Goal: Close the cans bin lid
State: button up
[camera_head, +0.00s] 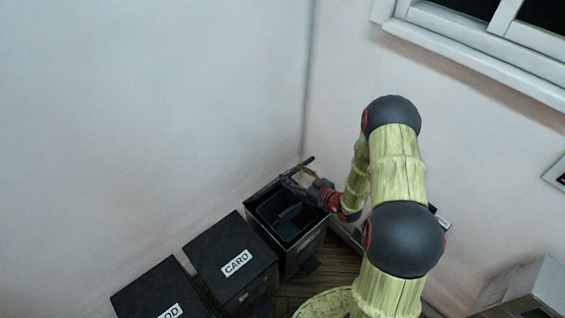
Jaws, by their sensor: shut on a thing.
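The open bin (309,245) is black and stands at the right end of a row of bins. Its own label is not readable here, but it is the only bin with its lid up. The lid (262,187) stands raised at the bin's back edge, seen nearly edge-on. A dark inner bucket (284,213) shows inside the bin. My gripper (293,181) reaches in from the right, above the bin's back right corner, and is shut on the lid near its right part. The fingertips are small and partly lost against the dark lid.
A bin labelled CARD (228,247) and another bin (155,287), its label cut off to "OD", stand to the left with lids shut. White walls meet behind the bins. A pale box (535,285) stands at lower right. Some wooden floor shows in front.

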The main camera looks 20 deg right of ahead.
jog(key=shift+s+d+f+b, duration=0.15)
jog(key=shift+s+d+f, duration=0.1)
jog(key=shift+s+f, duration=0.4)
jog(key=shift+s+d+f+b, duration=0.25)
jog(key=shift+s+f, duration=0.3)
jog(key=shift+s, duration=0.15)
jog(key=shift+s+d+f+b, duration=0.1)
jog(key=shift+s+d+f, duration=0.15)
jog(key=shift+s+f, duration=0.4)
jog(key=shift+r, duration=0.1)
jog(key=o, duration=1.7)
jog(key=shift+w, duration=0.1)
jog(key=shift+r, duration=0.1)
jog(key=v, duration=1.2)
jog(key=shift+d, duration=0.1)
